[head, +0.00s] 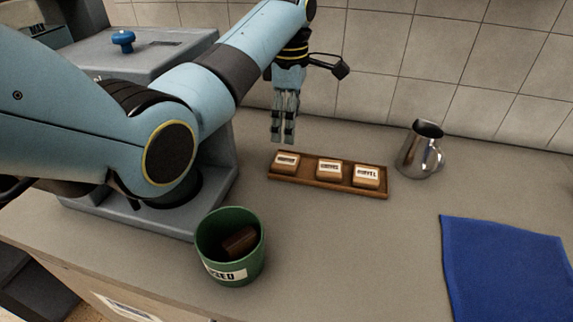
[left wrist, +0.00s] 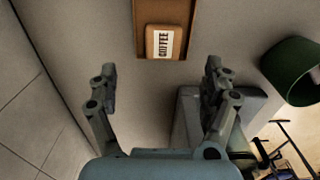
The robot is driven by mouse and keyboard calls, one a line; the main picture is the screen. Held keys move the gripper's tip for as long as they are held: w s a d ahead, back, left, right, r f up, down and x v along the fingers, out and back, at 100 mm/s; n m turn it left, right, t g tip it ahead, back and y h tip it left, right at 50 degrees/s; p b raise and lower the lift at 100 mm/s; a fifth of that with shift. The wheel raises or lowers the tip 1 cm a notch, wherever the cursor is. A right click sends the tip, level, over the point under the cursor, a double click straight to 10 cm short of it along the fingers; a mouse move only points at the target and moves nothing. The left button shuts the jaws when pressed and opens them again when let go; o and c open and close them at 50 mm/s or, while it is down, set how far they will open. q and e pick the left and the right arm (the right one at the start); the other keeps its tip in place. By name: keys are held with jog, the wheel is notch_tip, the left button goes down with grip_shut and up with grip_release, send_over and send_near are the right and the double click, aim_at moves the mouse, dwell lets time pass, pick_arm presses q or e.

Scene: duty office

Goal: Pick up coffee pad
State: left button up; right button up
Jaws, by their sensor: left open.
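Several coffee pads lie in a row on a wooden tray (head: 307,177): a left one (head: 286,161), a middle one (head: 328,169) and a right one (head: 366,176), each with a white label. My left gripper (head: 283,140) points down behind the tray's left end, above the counter, and holds nothing. In the left wrist view the open fingers (left wrist: 160,80) stand wide apart, and one coffee pad (left wrist: 163,42) lies at the tray's end, just beyond the fingertips and between their lines. My right gripper shows in neither view.
A green bin (head: 231,270) with a dark brown block inside stands at the front. A metal pitcher (head: 420,150) stands right of the tray. A blue cloth (head: 508,268) lies at right. A grey machine (head: 140,62) stands at left, and a tiled wall (head: 450,60) closes the back.

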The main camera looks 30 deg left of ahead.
pick_arm(q)
send_over(286, 161)
jog(key=f, duration=0.4)
jog(key=shift+w+d+f, duration=0.1)
jog(key=shift+w+f, duration=0.15)
jog(key=shift+w, duration=0.15)
jog(key=f, duration=0.5)
jog(key=shift+s, duration=0.25)
jog(key=shift+c, duration=0.5)
jog(key=shift+s, duration=0.25)
jog(key=c, duration=1.1)
